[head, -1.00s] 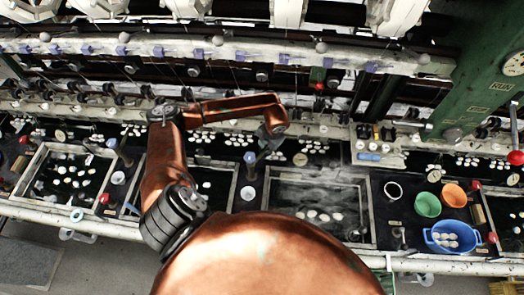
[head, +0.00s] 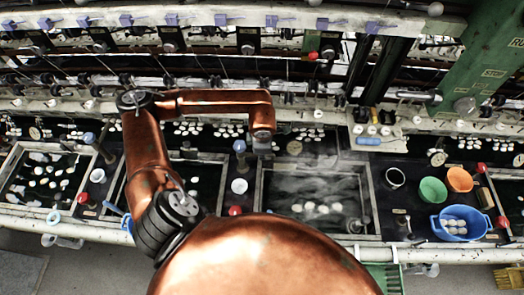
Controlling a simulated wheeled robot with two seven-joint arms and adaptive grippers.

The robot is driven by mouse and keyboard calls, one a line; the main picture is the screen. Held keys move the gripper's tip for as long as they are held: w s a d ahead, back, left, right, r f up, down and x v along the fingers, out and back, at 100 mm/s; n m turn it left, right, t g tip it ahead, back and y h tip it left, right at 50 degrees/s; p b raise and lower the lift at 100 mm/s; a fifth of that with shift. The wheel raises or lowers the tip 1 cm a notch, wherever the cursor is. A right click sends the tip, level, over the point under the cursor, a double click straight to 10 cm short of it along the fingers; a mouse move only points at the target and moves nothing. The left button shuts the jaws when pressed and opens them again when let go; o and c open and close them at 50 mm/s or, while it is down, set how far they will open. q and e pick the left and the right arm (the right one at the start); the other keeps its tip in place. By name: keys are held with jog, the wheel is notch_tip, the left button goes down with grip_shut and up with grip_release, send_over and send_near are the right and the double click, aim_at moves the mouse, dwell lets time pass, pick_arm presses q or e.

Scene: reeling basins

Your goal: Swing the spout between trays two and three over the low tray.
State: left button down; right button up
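I cannot tell from the water which is low. The spout between trays two and three (head: 240,147) shows as a blue-topped post at the back of the dividing ledge. Its outlet direction is unclear. My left gripper (head: 262,150) hangs just right of it, near tray three's back left corner. Its fingers are too small to read, and contact is unclear. My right gripper is out of view.
A white cup (head: 239,186) and red knob (head: 235,210) sit on the ledge before the spout. At right are a green bowl (head: 432,190), an orange bowl (head: 460,179) and a blue basin (head: 462,222). Machinery runs along the back.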

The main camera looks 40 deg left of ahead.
pick_arm(q)
jog(key=shift+s+d+m+b, duration=0.2)
jog(key=shift+s+m+b, duration=0.1)
jog(key=shift+m+b, duration=0.15)
jog(key=c, duration=1.9)
grip_release()
jog(key=shift+c, duration=0.2)
jog(key=shift+r, duration=0.1)
notch_tip(320, 180, up, 12)
jog(key=s+d, duration=0.1)
jog(key=s, duration=0.1)
jog(key=shift+d+f, duration=0.15)
jog(key=shift+f, duration=0.05)
